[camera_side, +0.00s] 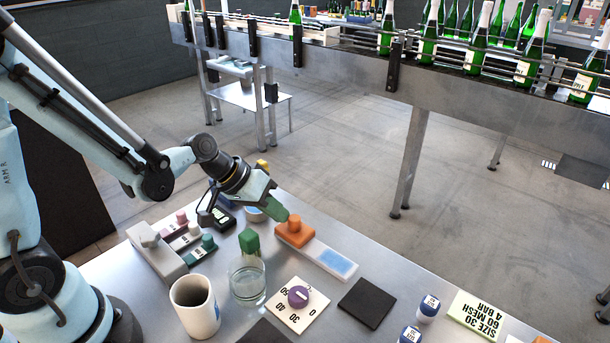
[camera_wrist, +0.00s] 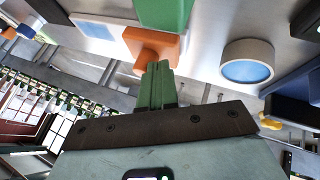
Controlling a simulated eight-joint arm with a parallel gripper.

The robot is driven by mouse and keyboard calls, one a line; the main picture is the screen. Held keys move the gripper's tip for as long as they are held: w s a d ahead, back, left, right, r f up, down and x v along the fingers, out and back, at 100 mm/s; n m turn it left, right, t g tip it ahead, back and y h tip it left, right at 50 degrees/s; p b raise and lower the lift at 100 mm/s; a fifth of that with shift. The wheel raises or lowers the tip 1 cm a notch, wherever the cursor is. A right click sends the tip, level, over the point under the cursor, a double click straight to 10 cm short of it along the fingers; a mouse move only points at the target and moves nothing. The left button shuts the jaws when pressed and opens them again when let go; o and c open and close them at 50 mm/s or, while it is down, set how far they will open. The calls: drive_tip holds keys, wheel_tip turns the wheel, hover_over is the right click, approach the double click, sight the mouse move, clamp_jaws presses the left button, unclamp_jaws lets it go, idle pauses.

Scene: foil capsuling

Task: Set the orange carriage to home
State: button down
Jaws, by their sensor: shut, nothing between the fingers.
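The orange carriage (camera_side: 294,232), a block with a raised knob, sits at the left end of a white rail (camera_side: 312,252) with a light-blue patch at its right end. The carriage also shows in the wrist view (camera_wrist: 148,43), with the pale rail (camera_wrist: 88,22) running to the upper left. My gripper (camera_side: 282,214) is shut and empty, its green fingers pointing down right at the carriage's left rear side. In the wrist view the fingertips (camera_wrist: 160,65) overlap the carriage's edge; I cannot tell if they touch. No home mark is readable.
A green block (camera_side: 250,241), a glass of water (camera_side: 247,281), a white mug (camera_side: 195,305) and a purple knob on a dial plate (camera_side: 298,297) stand in front. A black pad (camera_side: 366,303) lies to the right. A slider box (camera_side: 166,253) is at left.

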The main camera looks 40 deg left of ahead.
drive_tip(key=d, duration=1.1)
drive_tip(key=a, duration=0.1)
drive_tip(key=s+a, duration=0.1)
drive_tip(key=a, duration=0.2)
drive_tip(key=shift+s+a+r, duration=0.2)
drive_tip(key=shift+a+r, duration=0.05)
drive_tip(key=v, duration=0.9)
drive_tip(key=shift+a+r, duration=0.1)
drive_tip(key=s+a+r+m+t+y, duration=0.1)
drive_tip(key=s+a+y, duration=0.1)
drive_tip(key=a+y, duration=0.2)
drive_tip(key=a, duration=0.2)
drive_tip(key=shift+s+a+r+m, duration=0.25)
drive_tip(key=shift+s+a+m, duration=0.15)
idle(0.7)
